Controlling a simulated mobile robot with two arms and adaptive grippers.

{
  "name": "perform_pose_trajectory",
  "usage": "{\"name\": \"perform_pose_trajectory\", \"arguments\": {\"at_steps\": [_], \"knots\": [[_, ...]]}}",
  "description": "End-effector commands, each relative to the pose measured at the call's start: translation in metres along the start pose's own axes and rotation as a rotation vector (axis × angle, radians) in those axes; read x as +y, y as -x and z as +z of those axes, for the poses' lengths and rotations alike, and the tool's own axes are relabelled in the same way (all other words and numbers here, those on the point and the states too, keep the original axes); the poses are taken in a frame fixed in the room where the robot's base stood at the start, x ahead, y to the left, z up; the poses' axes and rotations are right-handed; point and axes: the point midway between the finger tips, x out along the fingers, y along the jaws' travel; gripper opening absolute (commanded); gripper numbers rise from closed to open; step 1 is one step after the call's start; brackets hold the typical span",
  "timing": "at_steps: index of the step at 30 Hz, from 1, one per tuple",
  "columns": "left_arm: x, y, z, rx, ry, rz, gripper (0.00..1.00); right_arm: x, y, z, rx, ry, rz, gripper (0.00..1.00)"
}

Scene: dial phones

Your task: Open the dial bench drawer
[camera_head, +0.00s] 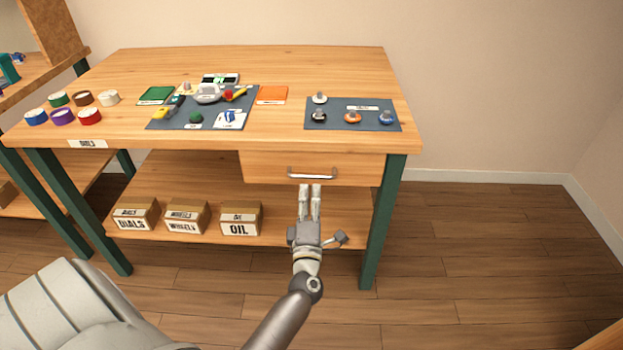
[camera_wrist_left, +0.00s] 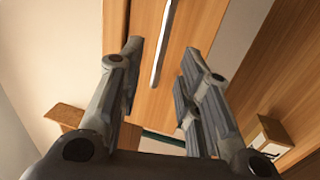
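The dial bench drawer (camera_head: 265,166) has a plain wooden front under the right part of the bench top and looks shut. Its silver bar handle (camera_head: 312,175) is on the middle of the front. My left gripper (camera_head: 310,187) is in front of the drawer, with its fingertips just below the handle in the head view. In the left wrist view the gripper (camera_wrist_left: 162,60) is open, and the handle (camera_wrist_left: 160,50) shows between and beyond the fingers. I cannot tell whether they touch it. My right gripper is not in view.
Tape rolls (camera_head: 62,116), a dark mat (camera_head: 160,123) with tools and a smaller mat (camera_head: 340,105) with dial parts lie on the bench top (camera_head: 280,65). Labelled boxes (camera_head: 240,219) stand on the lower shelf. A green leg (camera_head: 384,220) is right of the gripper. Floor to the right is clear.

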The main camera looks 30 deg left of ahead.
Motion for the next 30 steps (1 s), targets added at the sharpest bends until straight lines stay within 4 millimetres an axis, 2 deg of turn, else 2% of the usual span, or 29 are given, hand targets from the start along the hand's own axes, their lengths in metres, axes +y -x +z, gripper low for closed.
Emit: {"name": "perform_pose_trajectory", "arguments": {"at_steps": [3,10,15,23,30], "knots": [[0.001,-0.025,0.001,-0.001,0.000,0.002,0.32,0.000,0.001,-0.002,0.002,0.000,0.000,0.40],[-0.001,-0.059,0.001,-0.003,-0.002,0.000,0.32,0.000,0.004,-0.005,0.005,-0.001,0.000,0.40],[-0.001,-0.069,0.001,-0.002,-0.004,-0.001,0.32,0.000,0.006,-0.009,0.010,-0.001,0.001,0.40],[-0.001,-0.070,0.001,-0.003,-0.003,-0.001,0.32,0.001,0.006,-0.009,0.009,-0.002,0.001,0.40],[-0.001,-0.069,0.001,-0.003,-0.003,-0.001,0.02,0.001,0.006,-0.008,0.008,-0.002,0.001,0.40]]}}
